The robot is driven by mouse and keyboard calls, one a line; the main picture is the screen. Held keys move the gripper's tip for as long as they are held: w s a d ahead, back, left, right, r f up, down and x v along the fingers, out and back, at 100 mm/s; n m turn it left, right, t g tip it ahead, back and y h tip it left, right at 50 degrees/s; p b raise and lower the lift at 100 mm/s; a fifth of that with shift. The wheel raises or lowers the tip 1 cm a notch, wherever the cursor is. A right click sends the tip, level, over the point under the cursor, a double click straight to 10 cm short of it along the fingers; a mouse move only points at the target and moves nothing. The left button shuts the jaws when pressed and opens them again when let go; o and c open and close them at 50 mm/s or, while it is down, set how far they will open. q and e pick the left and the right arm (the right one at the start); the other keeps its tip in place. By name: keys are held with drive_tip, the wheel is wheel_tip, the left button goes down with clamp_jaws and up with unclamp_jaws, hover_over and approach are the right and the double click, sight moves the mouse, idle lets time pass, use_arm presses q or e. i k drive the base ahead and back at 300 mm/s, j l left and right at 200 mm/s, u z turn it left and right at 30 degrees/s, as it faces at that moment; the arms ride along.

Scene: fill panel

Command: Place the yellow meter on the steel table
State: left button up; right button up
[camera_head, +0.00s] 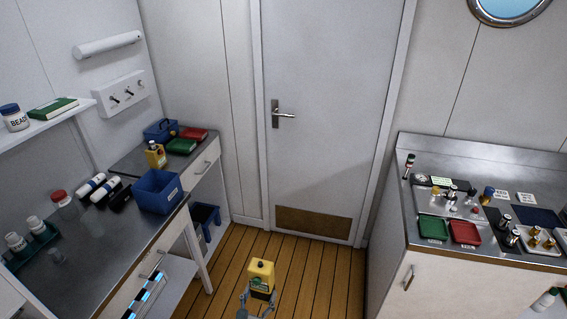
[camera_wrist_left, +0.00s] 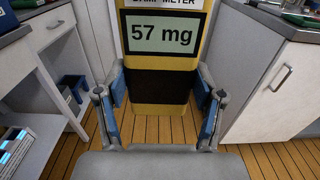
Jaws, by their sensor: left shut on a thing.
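The yellow meter (camera_head: 261,275) is at the bottom middle of the head view, above the wooden floor. My left gripper (camera_head: 257,298) is shut on it. In the left wrist view the meter (camera_wrist_left: 160,85) stands upright between the blue-padded fingers of my left gripper (camera_wrist_left: 161,100); its display reads "57 mg" and its top is cut off. The steel table (camera_head: 405,208) is at the right, with many small items on its top. My right gripper is not in view.
The steel table holds a green tray (camera_head: 433,228), a red tray (camera_head: 465,233), metal fittings and labels. At the left, a bench carries a blue bin (camera_head: 158,192), a yellow bottle (camera_head: 155,155) and several jars. A closed door (camera_head: 325,100) stands behind open floor.

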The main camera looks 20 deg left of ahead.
sight(78, 250)
drive_tip(key=i+j+u, duration=0.15)
drive_tip(key=i+u, duration=0.8)
drive_tip(key=i, duration=0.15)
drive_tip(key=i+l+u, duration=0.3)
drive_tip(key=i+u, duration=0.25)
drive_tip(key=u, duration=0.25)
drive_tip(key=i+j+u, duration=0.1)
drive_tip(key=u, duration=0.25)
drive_tip(key=i+u, duration=0.1)
drive_tip(key=u, duration=0.25)
drive_tip(key=i+j, duration=0.1)
drive_tip(key=i, duration=0.2)
